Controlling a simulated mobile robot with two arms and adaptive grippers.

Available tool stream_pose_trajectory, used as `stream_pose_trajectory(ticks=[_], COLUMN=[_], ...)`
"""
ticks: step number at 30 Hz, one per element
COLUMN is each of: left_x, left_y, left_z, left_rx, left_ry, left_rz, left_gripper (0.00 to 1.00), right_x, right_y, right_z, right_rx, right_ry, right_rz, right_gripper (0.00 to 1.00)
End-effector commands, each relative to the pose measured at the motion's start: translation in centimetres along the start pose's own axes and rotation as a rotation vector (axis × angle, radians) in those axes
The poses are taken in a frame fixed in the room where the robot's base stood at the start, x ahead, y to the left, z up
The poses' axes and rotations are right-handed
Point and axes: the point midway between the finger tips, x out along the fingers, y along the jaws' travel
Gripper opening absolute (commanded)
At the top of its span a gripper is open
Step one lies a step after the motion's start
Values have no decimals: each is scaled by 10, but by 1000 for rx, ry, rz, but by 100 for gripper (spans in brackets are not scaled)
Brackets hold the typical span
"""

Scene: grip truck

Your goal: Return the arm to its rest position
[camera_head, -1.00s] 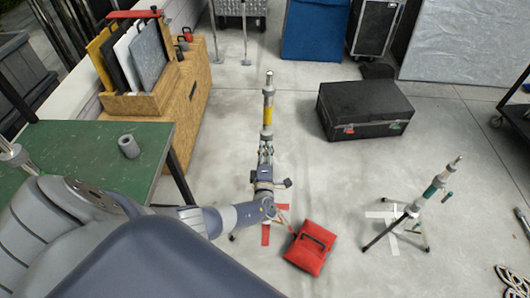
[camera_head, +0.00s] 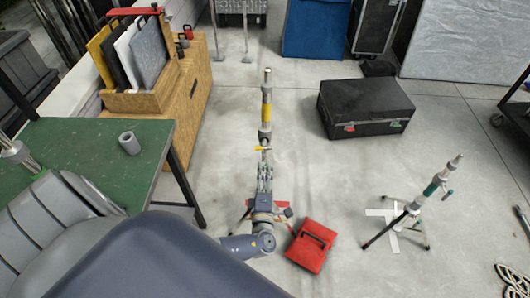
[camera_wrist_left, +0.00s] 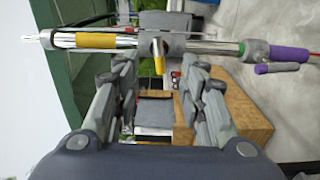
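My left gripper (camera_head: 264,176) is at the middle of the head view, its arm coming in from the lower left. In the left wrist view its two fingers (camera_wrist_left: 158,80) stand apart, with nothing between the tips. A silver stand with a yellow band (camera_head: 266,112) stands upright just beyond the gripper. The stand also crosses the top of the left wrist view (camera_wrist_left: 205,48), with a yellow knob (camera_wrist_left: 158,62) near the fingertips. A small gap seems to separate them. My arm hides the stand's lower part. My right gripper is not in view.
A green table (camera_head: 80,160) is at the left, near my arm. A red bag (camera_head: 310,246) lies on the floor right of the gripper. A second stand (camera_head: 435,183) is at the right, and a black case (camera_head: 365,105) lies behind. Floor between them is clear.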

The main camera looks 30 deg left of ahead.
Motion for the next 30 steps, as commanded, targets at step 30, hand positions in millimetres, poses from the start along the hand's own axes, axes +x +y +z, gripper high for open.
stream_pose_trajectory(ticks=[30], left_x=[-144], left_y=[-240], left_z=[-110], left_rx=[-1281], left_ry=[785], left_rz=[-579], left_gripper=[39], right_x=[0], right_y=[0], right_z=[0], right_rx=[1], right_ry=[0], right_rz=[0], right_gripper=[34])
